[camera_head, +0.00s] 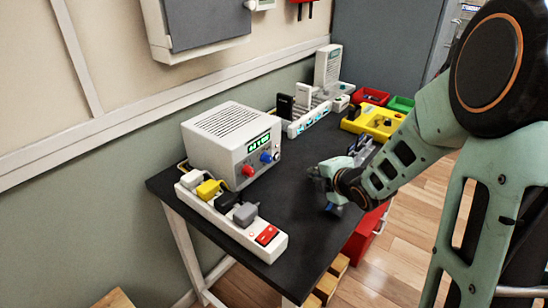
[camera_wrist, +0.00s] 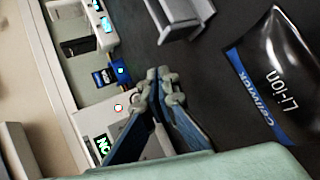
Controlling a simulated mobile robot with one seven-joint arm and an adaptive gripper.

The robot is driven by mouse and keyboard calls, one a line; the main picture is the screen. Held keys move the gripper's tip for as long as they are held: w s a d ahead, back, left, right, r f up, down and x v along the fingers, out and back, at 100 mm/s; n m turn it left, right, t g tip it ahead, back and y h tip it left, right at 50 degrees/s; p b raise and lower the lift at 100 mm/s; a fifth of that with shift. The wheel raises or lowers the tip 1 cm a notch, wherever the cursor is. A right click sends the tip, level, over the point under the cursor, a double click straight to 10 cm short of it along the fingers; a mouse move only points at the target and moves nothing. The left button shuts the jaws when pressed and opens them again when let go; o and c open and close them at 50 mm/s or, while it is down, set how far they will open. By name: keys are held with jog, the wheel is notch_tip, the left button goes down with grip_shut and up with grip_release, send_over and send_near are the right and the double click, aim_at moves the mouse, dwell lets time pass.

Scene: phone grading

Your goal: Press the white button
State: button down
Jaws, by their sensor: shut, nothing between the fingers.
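The white power supply box (camera_head: 225,145) stands on the dark table, with a green display, a red knob and a blue knob on its front. A small round white button (camera_head: 277,156) appears beside the blue knob. In the wrist view a round white button with a lit ring (camera_wrist: 118,107) is on the white face, near the display, left of my fingertips. My gripper (camera_head: 318,174) is to the right of the box, above the table. Its fingers are shut and empty, with the tips together in the wrist view (camera_wrist: 164,88). A gap to the button's face seems to remain.
A white power strip (camera_head: 235,225) with plugs and a red switch lies in front of the box. A black Li-ion pouch (camera_wrist: 275,80) lies right of my fingers.

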aim_at(292, 174)
jog(key=shift+a, duration=0.1)
dwell(0.3)
jog(key=w+a+b, duration=0.1)
jog(key=a, duration=0.1)
jog(key=w+a, duration=0.1)
jog(key=a, duration=0.1)
jog(key=w+a+b, duration=0.1)
jog(key=w+a, duration=0.1)
jog(key=shift+f+b, duration=0.2)
jog(key=shift+b, duration=0.1)
jog(key=shift+w+a+r+b, duration=0.2)
jog(key=shift+w+a+b, duration=0.15)
jog(key=shift+w+a, duration=0.15)
jog(key=shift+a+f, duration=0.1)
jog(key=shift+a, duration=0.05)
dwell(0.8)
jog(key=shift+w+a+b, duration=0.15)
jog(key=shift+a+b, duration=0.1)
jog(key=shift+b, duration=0.25)
jog(key=shift+w+a+b, duration=0.3)
jog(key=shift+a+b, duration=0.1)
dwell(0.5)
dwell(0.3)
jog(key=shift+s+d, duration=0.55)
jog(key=shift+d, duration=0.15)
